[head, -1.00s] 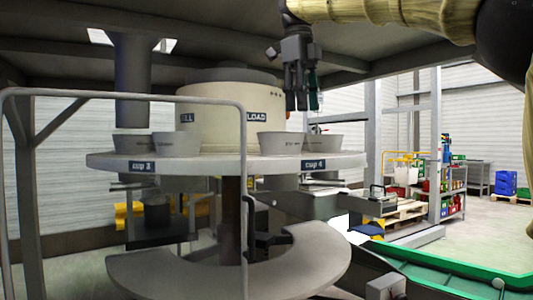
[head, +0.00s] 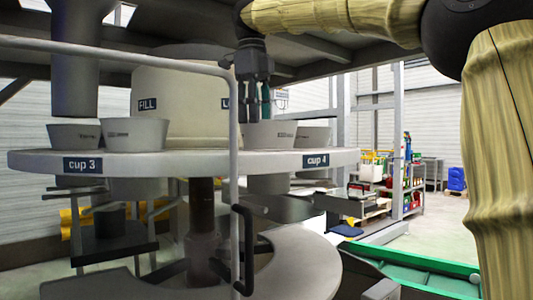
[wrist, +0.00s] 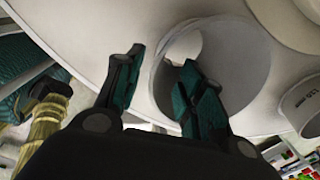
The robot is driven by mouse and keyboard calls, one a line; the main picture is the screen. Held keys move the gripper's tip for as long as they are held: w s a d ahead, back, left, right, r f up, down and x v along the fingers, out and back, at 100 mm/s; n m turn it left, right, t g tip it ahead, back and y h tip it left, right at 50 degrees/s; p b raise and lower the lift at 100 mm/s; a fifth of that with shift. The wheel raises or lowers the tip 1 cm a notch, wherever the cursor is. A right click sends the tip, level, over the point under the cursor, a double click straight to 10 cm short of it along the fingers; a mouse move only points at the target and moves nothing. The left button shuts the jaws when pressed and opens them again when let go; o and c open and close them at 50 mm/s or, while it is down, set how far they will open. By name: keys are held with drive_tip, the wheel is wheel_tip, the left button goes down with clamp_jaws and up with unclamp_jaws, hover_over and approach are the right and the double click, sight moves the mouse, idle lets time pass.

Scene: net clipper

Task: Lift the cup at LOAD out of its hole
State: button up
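The cup at LOAD (head: 270,135) is a grey tapered cup seated upright in the round table (head: 340,158), close to the "cup 4" label. Its open mouth also shows in the wrist view (wrist: 243,62). My gripper (head: 255,115) points down at the cup's rim, its two fingers apart with nothing gripped between them. In the wrist view my gripper (wrist: 161,62) has its left finger outside the rim and its right finger over or inside the mouth. Whether either finger touches the wall cannot be told. The LOAD sign (head: 226,103) is mostly hidden.
A second cup (head: 313,137) stands close to the right of it. A grey handrail (head: 233,190) crosses in front of the table.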

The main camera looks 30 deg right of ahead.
sight(255, 127)
drive_tip(key=shift+w+d+f+b, duration=0.15)
drive_tip(key=shift+f+b, duration=0.5)
drive_tip(key=shift+f, duration=0.75)
drive_tip(key=shift+w+d+f+b, duration=0.15)
drive_tip(key=shift+f+b, duration=0.5)
drive_tip(key=shift+f, duration=0.75)
clamp_jaws()
